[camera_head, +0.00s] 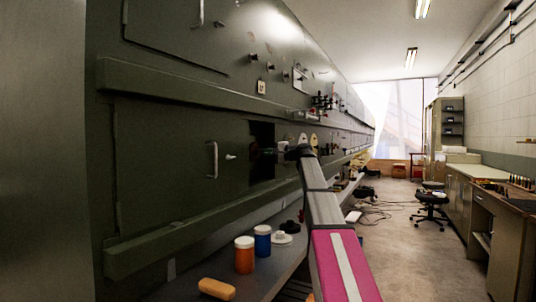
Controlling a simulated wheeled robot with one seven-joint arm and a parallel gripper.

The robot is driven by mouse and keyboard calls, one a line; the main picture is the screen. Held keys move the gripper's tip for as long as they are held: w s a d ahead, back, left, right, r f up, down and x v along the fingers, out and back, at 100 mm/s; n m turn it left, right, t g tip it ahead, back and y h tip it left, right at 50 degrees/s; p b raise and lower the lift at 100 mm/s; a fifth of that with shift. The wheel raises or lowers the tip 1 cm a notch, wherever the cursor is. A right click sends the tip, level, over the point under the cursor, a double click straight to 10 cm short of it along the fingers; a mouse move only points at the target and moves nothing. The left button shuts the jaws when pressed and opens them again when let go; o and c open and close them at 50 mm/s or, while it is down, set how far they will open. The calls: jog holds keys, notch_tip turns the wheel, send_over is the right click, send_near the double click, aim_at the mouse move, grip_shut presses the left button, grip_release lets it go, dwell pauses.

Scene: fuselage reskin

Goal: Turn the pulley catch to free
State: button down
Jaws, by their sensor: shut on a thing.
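My arm reaches from the bottom middle up to the dark green fuselage side (170,120). My gripper (284,150) is small and dark at the right edge of a black opening (260,140) in the panel. It is shut on a small part there, which appears to be the pulley catch. The catch itself is mostly hidden by my gripper and too small to make out, so I cannot tell which way it is turned. A small greenish spot shows inside the opening, left of my gripper.
A handle (212,160) projects from the panel. A stool (431,205) and benches stand at right. Cables (375,212) lie on the floor.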

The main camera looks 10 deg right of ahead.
jog(key=n, duration=0.8)
jog(key=shift+n, duration=4.4)
jog(key=c, duration=1.3)
grip_release()
jog(key=shift+s+d, duration=0.1)
jog(key=shift+d, duration=0.05)
jog(key=v, duration=1)
jog(key=shift+s+d, duration=0.2)
